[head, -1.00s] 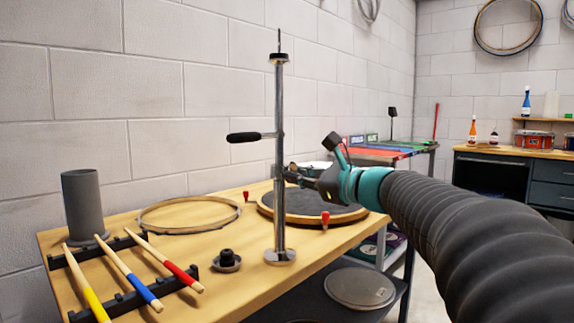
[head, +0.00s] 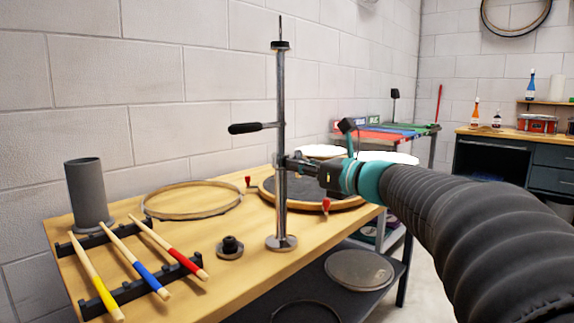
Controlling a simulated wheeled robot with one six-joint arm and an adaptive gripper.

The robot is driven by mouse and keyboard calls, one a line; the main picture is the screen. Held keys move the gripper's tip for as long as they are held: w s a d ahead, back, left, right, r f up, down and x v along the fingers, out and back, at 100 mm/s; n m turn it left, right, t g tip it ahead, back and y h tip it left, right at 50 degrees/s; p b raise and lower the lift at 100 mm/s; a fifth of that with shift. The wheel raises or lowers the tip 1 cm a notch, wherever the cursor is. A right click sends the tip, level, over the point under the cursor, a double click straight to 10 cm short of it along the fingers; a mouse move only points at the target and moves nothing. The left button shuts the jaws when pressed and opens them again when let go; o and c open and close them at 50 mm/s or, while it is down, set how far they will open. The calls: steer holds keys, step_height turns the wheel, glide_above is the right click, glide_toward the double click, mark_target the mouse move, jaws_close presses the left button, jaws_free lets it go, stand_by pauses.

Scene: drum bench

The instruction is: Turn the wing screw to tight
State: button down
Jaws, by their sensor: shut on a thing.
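A chrome stand (head: 281,205) rises upright from a round base near the front edge of the wooden bench. A black-gripped side handle (head: 245,128) sticks out to its left. My gripper (head: 290,163) reaches in from the right and is shut at the stand's post, about halfway up. The wing screw is not clearly visible; the gripper's fingers cover the place where they meet the post, so the screw's angle cannot be told.
Drumsticks (head: 138,258) lie on a black rack at the front left, beside a grey cylinder (head: 89,195). A wooden hoop (head: 192,200), a black knob on a disc (head: 230,247) and a round dark pad (head: 315,190) are also on the bench (head: 190,285). A lower shelf holds a drumhead (head: 359,269).

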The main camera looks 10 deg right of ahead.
steer(key=shift+f, duration=0.15)
steer(key=c, duration=1.2)
jaws_free()
steer(key=v, duration=1.2)
steer(key=shift+a, duration=0.1)
